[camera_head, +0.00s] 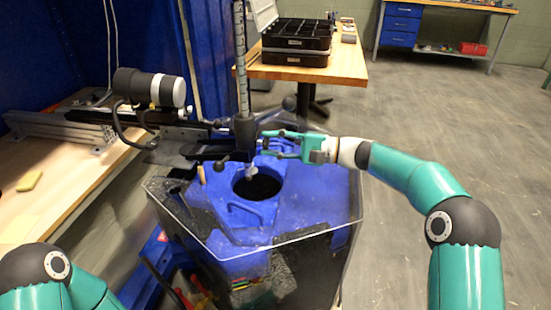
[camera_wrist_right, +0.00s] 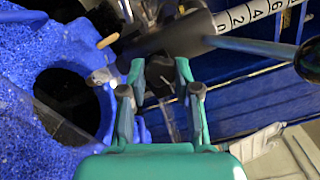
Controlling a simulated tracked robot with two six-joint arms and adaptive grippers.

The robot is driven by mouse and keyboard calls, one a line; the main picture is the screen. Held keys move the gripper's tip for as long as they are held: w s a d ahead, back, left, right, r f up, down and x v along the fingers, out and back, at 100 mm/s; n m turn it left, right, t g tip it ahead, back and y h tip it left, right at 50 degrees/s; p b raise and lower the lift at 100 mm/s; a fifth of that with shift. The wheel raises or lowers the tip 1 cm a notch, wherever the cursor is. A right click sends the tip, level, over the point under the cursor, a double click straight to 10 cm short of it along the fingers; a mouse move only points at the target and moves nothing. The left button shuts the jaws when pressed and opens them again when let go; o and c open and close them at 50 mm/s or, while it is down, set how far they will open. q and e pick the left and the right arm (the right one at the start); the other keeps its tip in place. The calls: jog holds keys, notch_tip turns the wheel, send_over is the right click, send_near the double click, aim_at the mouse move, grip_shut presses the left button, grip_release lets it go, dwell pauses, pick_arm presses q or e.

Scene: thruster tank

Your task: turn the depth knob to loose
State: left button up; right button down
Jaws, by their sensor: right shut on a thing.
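My right gripper (camera_head: 277,143) reaches in from the right to the dark clamp bracket (camera_head: 243,138) on the scale-marked shaft (camera_head: 241,70). In the right wrist view my right gripper (camera_wrist_right: 160,78) has its two fingers on either side of a dark knob (camera_wrist_right: 160,72), which I take to be the depth knob. The fingers are shut on it and partly hide it. The numbered shaft (camera_wrist_right: 255,12) runs beyond it at the upper right. I cannot read the knob's setting. Only part of my left arm shows in the head view; its gripper is out of view.
The blue tank (camera_head: 310,190) with a round dark opening (camera_head: 257,187) lies below the clamp, with clear panels around it. A black and white motor (camera_head: 150,88) is at the left on a rail. A wooden table (camera_head: 345,62) holds black trays (camera_head: 297,40) behind.

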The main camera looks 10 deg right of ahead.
jog(key=shift+s+a+f+n+b, duration=0.1)
jog(key=shift+a+f+n+b, duration=0.05)
jog(key=shift+n+b, duration=0.65)
jog(key=shift+s+a+f+n+b, duration=0.1)
jog(key=shift+a+f+n+b, duration=0.05)
jog(key=shift+n+b, duration=0.65)
jog(key=c, duration=0.8)
grip_release()
jog(key=shift+r, duration=0.1)
jog(key=shift+w+d+r, duration=0.1)
jog(key=shift+d, duration=0.15)
